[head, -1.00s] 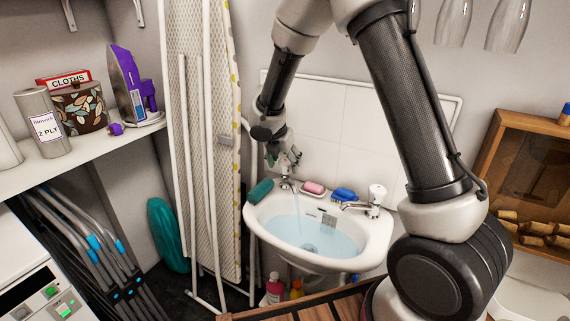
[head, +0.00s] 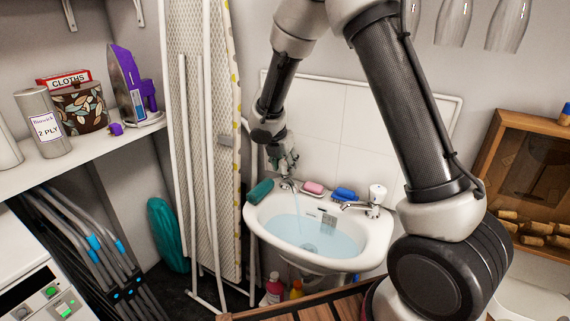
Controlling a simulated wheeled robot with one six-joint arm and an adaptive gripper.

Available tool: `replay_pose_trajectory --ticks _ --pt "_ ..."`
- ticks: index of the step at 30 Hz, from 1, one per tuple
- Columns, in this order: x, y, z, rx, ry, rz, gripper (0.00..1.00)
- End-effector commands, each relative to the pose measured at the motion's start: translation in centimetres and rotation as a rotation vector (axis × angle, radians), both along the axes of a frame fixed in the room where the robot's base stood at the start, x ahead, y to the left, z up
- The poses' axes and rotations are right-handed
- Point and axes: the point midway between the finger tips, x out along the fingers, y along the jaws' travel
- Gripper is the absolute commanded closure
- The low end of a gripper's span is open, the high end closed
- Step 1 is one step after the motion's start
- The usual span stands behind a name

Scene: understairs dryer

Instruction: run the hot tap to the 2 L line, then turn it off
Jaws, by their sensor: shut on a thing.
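The white basin (head: 372,244) stands against the tiled wall and holds pale blue water. A small marked scale (head: 327,218) shows on its back inner wall; its lines are too small to read. My gripper (head: 287,172) is over the back left of the basin, shut on the left tap, whose head is mostly hidden by the fingers. A thin stream of water (head: 297,208) runs from this tap's spout into the basin. The right tap (head: 375,197) has a white head and stands free, with no stream visible from it.
A green item (head: 259,191), a pink soap (head: 313,187) and a blue sponge (head: 345,194) lie along the basin's back edge. The ironing board (head: 210,130) stands close left of my gripper. Bottles (head: 273,288) stand below the basin.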

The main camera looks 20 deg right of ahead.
Motion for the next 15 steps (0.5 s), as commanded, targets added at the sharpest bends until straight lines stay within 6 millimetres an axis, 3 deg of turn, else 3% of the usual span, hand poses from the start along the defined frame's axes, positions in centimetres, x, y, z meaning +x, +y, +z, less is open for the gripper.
replay_pose_trajectory --ticks 15 --pt "0.24 0.21 0.02 0.001 -0.001 -0.354 0.81"
